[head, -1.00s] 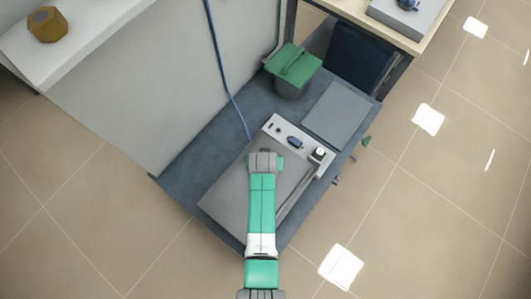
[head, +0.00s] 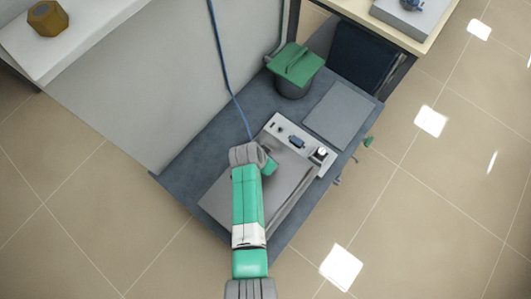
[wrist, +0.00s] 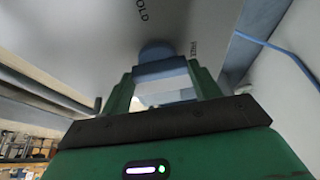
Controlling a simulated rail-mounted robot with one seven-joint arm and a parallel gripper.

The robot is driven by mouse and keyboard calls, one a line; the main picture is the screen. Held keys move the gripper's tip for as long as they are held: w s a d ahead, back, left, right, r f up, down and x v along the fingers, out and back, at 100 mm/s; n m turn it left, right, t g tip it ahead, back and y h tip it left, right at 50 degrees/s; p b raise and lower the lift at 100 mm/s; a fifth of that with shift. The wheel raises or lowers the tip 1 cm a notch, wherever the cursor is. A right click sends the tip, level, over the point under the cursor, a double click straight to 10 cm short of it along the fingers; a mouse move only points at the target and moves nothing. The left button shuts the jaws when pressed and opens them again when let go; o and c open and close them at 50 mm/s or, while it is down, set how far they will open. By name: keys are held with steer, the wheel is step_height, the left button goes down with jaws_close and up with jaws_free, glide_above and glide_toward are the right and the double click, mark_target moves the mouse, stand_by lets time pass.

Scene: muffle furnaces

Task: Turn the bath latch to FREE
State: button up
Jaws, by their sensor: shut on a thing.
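The bath latch (wrist: 160,68) is a blue-grey bar with a rounded hub, set on a pale panel in the wrist view. My gripper (wrist: 162,78) is shut on the bar, with a green finger on each side of it. Lettering ending in "OLD" is above and left of the latch, and "FREE" is to its right. The latch's exact angle is hard to tell.
The control panel (head: 297,143) carries a blue part and a dark knob. A pot with a green lid (head: 295,66) and a flat grey plate (head: 339,115) stand on the dark bench behind. A wall (head: 170,80) is close on the left. A blue cable (head: 225,75) hangs down it.

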stand_by(0.4)
steer(key=o, duration=1)
steer(key=p+v, duration=0.3)
steer(key=v, duration=0.4)
steer(key=shift+s+a+r, duration=0.1)
steer(key=shift+s+r, duration=0.05)
steer(key=shift+r, duration=0.2)
